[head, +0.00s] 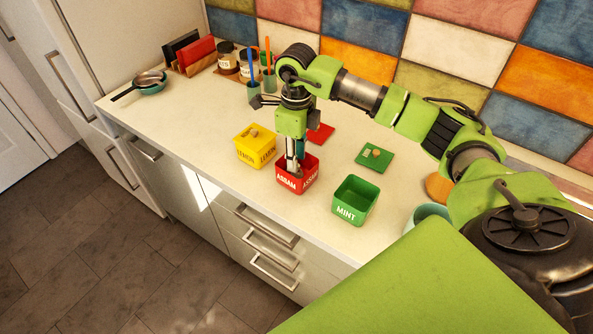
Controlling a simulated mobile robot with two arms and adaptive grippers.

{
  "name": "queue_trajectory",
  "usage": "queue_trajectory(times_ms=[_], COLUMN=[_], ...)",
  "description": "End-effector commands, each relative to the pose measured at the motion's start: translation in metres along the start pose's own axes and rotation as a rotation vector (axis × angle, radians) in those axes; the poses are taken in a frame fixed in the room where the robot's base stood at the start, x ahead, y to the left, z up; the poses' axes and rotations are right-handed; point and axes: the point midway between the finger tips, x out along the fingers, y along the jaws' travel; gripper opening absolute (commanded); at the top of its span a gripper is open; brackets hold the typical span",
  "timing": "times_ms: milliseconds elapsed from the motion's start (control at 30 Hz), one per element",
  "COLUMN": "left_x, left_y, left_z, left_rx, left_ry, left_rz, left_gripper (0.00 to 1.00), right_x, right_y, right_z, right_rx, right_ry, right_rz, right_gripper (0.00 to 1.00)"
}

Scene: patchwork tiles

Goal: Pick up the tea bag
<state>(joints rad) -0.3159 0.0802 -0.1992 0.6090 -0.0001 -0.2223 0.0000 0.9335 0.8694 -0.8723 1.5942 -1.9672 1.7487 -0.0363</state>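The red box labelled ASSAM (289,184) stands open on the counter in the head view. My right gripper (294,170) points straight down, with its fingertips at the mouth of this box or inside it. The box wall and the gripper hide the fingertips, so I cannot tell whether they are apart or closed on something. No tea bag can be made out. The yellow LEMON box (262,160) stands to the left, and the open green MINT box (352,213) to the right. My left gripper is not in view.
A red lid (322,133) and a green lid (374,158) lie behind the boxes. Utensil cups, jars and a rack stand along the tiled wall. Pans (150,84) sit at the far left. The counter's front edge (222,188) is close to the boxes.

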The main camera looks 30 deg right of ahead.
Motion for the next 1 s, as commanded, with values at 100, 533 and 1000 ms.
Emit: queue_trajectory(times_ms=[100,533,1000], left_x=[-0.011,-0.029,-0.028], left_y=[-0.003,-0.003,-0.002], left_z=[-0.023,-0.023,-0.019], left_rx=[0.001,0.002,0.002], left_ry=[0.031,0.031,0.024], left_rz=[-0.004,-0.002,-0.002], left_gripper=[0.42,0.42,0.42], right_x=[0.009,0.052,0.051], right_y=[0.001,0.000,0.000], right_z=[-0.002,-0.003,-0.003], right_rx=[0.001,0.001,0.001], right_ry=[0.004,0.001,0.000], right_rz=[0.002,0.000,0.000], right_gripper=[0.27,0.27,0.16])
